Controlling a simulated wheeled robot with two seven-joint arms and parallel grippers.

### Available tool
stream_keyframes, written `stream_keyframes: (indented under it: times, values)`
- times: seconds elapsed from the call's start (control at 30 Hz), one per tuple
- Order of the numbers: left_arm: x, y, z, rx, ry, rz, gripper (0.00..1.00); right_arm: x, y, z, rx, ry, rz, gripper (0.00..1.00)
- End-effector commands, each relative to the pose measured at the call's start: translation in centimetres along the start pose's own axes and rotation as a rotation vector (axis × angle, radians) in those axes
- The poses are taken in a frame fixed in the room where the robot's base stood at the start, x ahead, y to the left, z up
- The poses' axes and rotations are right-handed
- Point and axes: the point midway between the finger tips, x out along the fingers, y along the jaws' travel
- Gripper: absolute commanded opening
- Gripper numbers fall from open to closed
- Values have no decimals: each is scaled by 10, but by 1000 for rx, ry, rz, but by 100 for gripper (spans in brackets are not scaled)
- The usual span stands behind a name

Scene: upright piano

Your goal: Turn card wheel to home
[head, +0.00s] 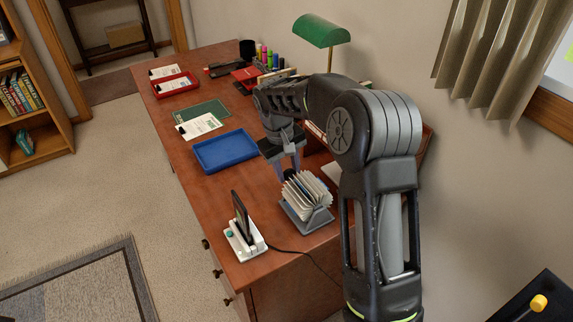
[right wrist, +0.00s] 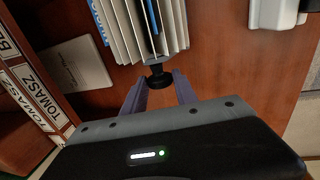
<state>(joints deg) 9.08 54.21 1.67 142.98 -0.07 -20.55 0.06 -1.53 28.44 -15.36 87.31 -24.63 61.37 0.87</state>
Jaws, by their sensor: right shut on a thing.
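The card wheel (head: 306,192), a fan of white cards on a grey stand (head: 318,221), stands near the front end of the desk. In the right wrist view the cards (right wrist: 125,35) fill the top middle, with blue tabs among them. A black knob (right wrist: 158,77) sticks out from the wheel's near side. My right gripper (head: 288,172) is behind the wheel in the head view. In the right wrist view its fingertips (right wrist: 160,83) are on either side of the knob and shut on it. My left gripper is out of view.
A phone on a white charging stand (head: 245,240) is left of the wheel, with a cable. A blue tray (head: 225,151), a clipboard (head: 199,127) and a green lamp (head: 321,31) are farther back. Binders (right wrist: 30,95) stand close by in the wrist view.

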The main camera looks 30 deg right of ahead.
Motion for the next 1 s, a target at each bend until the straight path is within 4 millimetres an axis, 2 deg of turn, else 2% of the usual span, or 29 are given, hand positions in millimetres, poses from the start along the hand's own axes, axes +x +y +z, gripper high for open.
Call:
stream_keyframes:
  times: [0.1, 0.33, 0.77, 0.8, 1.0]
  values:
    - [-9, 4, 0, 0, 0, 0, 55, -3, 3, 0, 4, 1, -72, 0]
    - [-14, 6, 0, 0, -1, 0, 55, -1, 4, 0, 2, 1, -159, 0]
    - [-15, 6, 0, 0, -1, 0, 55, 0, 4, 0, -1, 1, -178, 0]
    - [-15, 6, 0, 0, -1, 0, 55, 0, 3, 0, -1, 1, -177, 35]
    - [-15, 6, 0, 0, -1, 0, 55, 0, 3, 0, -1, 0, -177, 51]
